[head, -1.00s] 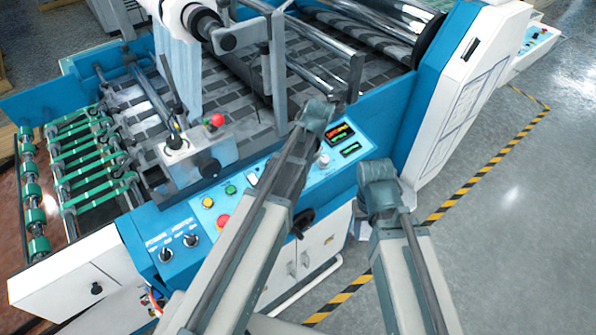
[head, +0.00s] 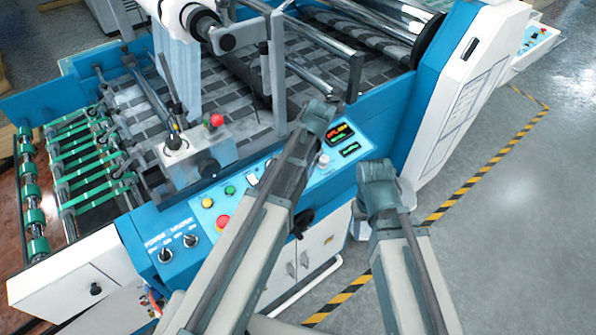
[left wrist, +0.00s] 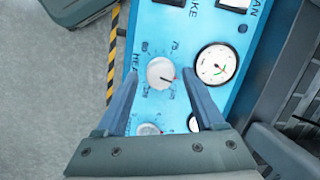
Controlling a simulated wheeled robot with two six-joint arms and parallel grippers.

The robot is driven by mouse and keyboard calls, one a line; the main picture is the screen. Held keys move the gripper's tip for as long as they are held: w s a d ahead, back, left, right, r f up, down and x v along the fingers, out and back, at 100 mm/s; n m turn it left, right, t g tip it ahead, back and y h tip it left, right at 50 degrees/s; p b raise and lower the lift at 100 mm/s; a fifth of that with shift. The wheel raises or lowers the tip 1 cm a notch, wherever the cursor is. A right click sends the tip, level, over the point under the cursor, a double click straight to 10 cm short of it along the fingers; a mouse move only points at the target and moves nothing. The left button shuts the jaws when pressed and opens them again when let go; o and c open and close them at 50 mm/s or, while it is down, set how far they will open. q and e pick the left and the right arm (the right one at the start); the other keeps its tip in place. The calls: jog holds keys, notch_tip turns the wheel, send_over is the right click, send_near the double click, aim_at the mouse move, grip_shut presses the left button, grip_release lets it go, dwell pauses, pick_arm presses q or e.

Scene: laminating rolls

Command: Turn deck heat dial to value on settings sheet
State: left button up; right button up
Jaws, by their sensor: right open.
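In the left wrist view, the white round heat dial (left wrist: 160,73) sits on the light-blue panel, with numbers around it and a red mark on its right side. My left gripper (left wrist: 159,74) is open, with one finger on each side of the dial; I cannot tell whether they touch it. In the head view, my left forearm hides that gripper and part of the control panel (head: 228,194). My right gripper (head: 378,188) is open, in front of the machine's right part and apart from the panel; its fingertips are hard to make out. I cannot identify the settings sheet.
A gauge (left wrist: 216,64) is right of the dial, and a second white knob (left wrist: 149,130) is below it. A red button (head: 223,222) and power and heater switches (head: 165,255) are on the panel's left. Open grey floor (head: 500,240) lies at right.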

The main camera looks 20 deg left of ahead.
pick_arm(q)
jog(key=shift+r, duration=0.1)
jog(key=p+v, duration=1.3)
jog(key=shift+r, duration=0.3)
jog(key=shift+w+d, duration=0.1)
jog(key=shift+d, duration=0.05)
